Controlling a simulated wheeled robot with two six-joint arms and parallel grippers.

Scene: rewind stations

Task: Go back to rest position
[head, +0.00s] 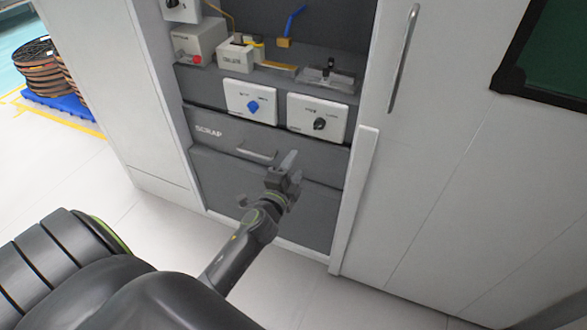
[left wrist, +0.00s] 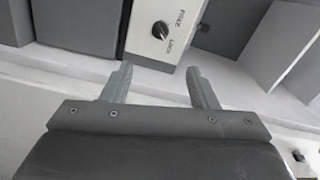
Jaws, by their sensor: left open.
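My left gripper (head: 288,165) is in front of the dark grey cabinet recess, near the handle of the drawer marked SCRAP (head: 222,133). In the left wrist view the left gripper (left wrist: 160,82) shows two fingers spread apart with nothing between them. A white panel with a black knob (head: 319,124) is above it, and the knob also shows in the left wrist view (left wrist: 160,30). The gripper appears apart from the panel and drawer. My right gripper is in neither view.
A panel with a blue knob (head: 252,106) sits left of the black-knob panel. A grey box with a red button (head: 198,44) and a white box (head: 238,55) stand on the shelf above. A white door with a long handle (head: 404,57) is at right. Spools (head: 38,66) stand far left.

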